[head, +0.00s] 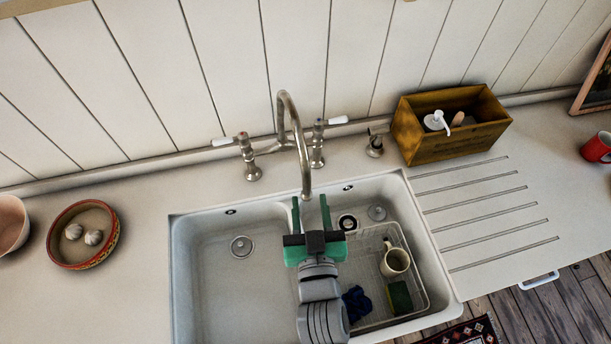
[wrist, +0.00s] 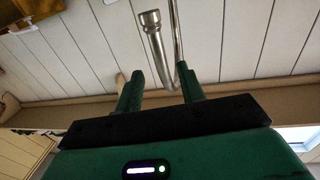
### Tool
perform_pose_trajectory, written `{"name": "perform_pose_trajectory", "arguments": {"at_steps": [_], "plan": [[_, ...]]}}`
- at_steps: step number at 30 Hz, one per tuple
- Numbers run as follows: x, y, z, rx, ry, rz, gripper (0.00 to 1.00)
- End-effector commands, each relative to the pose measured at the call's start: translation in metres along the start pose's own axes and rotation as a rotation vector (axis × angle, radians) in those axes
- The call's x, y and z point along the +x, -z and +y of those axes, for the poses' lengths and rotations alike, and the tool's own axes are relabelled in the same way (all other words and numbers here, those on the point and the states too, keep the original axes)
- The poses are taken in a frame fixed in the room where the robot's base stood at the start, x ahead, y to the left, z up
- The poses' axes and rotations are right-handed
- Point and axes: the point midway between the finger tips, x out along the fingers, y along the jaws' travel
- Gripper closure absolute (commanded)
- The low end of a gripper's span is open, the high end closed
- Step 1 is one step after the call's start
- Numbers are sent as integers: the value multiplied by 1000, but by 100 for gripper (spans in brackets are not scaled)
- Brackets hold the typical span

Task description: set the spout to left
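The metal spout (head: 285,110) is a tall curved tube rising from the tap behind the sink and bending down over it. Its outlet end hangs over the middle of the sink, near the divider. In the wrist view the spout (wrist: 153,38) shows its round nozzle and bend, partly in line with the gap between the fingers. My gripper (head: 311,202) is open and empty over the sink, its two green fingers pointing toward the tap. The spout's end appears between or just above the fingertips in the head view; I cannot tell whether they touch.
Tap handles with white levers (head: 223,141) (head: 338,120) flank the spout. The right basin holds a wire basket (head: 420,290) with a mug (head: 395,262) and a sponge (head: 400,297). The left basin (head: 215,290) is empty. A wooden box (head: 455,145) stands behind the drainer.

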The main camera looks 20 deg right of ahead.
Motion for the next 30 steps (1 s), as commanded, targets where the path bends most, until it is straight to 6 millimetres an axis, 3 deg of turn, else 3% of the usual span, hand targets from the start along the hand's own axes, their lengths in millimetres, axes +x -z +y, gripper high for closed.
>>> {"name": "perform_pose_trajectory", "arguments": {"at_steps": [12, 23, 24, 30], "plan": [[67, 4, -1, 0, 1, 2, 61], [78, 2, -1, 0, 1, 2, 61], [78, 2, -1, 0, 1, 2, 63], [78, 3, -1, 0, 1, 2, 100]]}}
